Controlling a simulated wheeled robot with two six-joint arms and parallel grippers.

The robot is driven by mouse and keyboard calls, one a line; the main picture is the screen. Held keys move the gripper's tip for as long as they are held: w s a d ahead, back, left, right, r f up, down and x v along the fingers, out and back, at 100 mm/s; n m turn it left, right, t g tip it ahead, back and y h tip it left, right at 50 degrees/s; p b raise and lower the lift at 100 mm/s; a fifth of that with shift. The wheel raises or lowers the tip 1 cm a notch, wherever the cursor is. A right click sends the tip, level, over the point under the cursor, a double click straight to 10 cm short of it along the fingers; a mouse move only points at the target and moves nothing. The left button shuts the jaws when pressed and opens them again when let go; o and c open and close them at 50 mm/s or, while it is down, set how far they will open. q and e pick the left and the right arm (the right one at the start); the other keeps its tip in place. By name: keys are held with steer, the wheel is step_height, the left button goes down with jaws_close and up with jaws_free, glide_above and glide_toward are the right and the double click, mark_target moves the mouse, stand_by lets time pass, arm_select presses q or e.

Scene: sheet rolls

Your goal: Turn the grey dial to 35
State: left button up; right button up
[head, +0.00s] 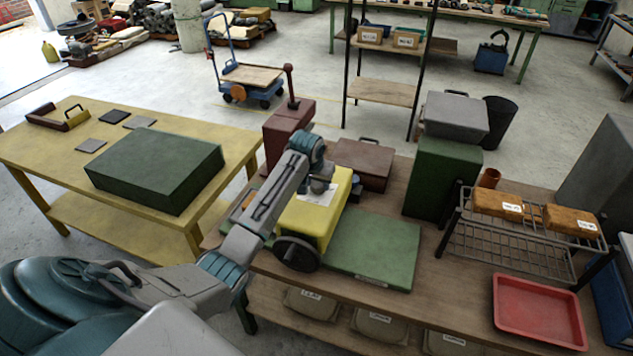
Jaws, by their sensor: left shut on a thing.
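A yellow machine (308,220) stands on the wooden bench, with a dark handwheel (297,252) on its front side. My left arm reaches over from the left and bends down onto the machine's top. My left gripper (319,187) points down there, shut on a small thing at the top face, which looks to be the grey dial. The gripper and wrist hide most of the dial, and its scale and reading cannot be made out. A white label (327,198) shows beside the gripper. My right gripper is not in view.
A green plate (375,247) lies right of the machine. A dark red case (363,163) and a red press-like machine (287,128) stand behind. A green cabinet (438,180), wire rack (500,240) and red tray (538,310) are farther right.

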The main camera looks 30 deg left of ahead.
arm_select(q)
steer(key=n+y, duration=0.1)
steer(key=n, duration=0.2)
steer(key=n+g+y, duration=0.1)
steer(key=n, duration=0.2)
steer(key=shift+w+d+r, duration=0.1)
steer(key=shift+w+d, duration=0.05)
steer(key=shift+d, duration=0.05)
steer(key=n+g, duration=0.1)
steer(key=n, duration=0.2)
steer(key=n+g+y, duration=0.1)
steer(key=n, duration=0.2)
steer(key=shift+w, duration=0.1)
steer(key=shift+n, duration=0.3)
steer(key=o, duration=1)
steer(key=shift+d, duration=0.1)
steer(key=b+v, duration=0.1)
steer(key=v, duration=0.9)
steer(key=shift+d+r, duration=0.2)
steer(key=shift+r, duration=0.15)
